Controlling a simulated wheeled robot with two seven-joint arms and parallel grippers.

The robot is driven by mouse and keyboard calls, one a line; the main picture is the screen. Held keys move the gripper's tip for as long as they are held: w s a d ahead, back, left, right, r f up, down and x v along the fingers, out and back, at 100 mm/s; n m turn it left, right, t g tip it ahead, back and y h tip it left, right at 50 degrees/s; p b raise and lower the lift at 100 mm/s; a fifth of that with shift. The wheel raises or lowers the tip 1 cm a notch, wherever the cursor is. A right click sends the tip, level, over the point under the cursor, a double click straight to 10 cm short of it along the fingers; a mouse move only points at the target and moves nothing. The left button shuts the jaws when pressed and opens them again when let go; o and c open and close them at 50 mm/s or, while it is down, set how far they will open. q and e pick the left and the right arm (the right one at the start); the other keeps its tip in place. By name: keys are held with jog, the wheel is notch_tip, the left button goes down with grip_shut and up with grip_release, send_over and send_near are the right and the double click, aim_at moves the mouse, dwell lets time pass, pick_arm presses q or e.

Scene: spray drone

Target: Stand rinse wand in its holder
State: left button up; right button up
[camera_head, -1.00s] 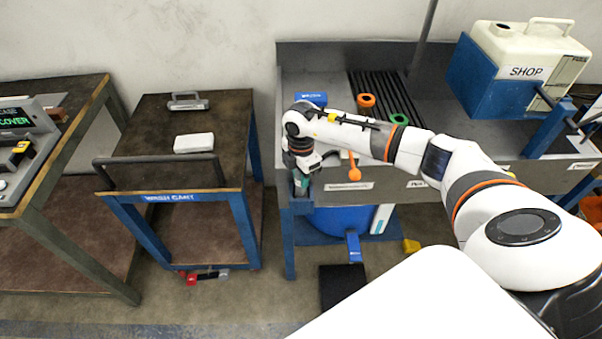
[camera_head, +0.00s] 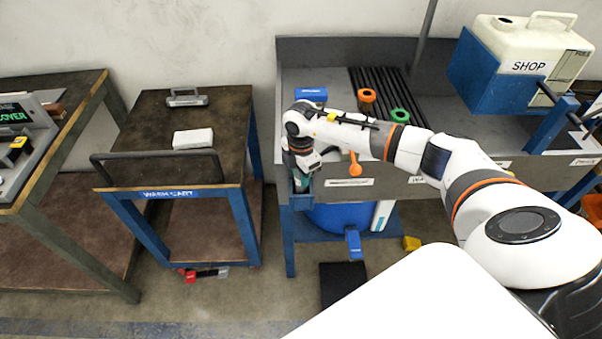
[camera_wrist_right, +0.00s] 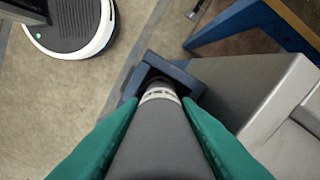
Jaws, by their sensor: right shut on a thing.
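The rinse wand (camera_wrist_right: 165,140) is a dark grey cylinder with a pale printed band, seen in the right wrist view. The green fingers of my right gripper (camera_wrist_right: 160,108) are shut on it from both sides. The wand's far end meets the square dark blue holder (camera_wrist_right: 189,82), with the holder's rim around it; how deep it sits is hidden. In the head view the holder (camera_head: 303,202) is on the sink bench's front left corner, and my right gripper (camera_head: 299,178) is directly above it. The wand is mostly hidden there by my wrist. My left gripper is not in view.
The grey sink bench (camera_head: 345,189) holds orange (camera_head: 367,96) and green (camera_head: 400,116) rings and a white SHOP tank (camera_head: 530,48). The wash cart (camera_head: 140,115) stands to the left, with a floor gap between. A blue drum (camera_head: 340,217) is under the bench.

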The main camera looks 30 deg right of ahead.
jog(key=shift+f, duration=0.15)
jog(key=o, duration=1.1)
jog(key=shift+s, duration=0.1)
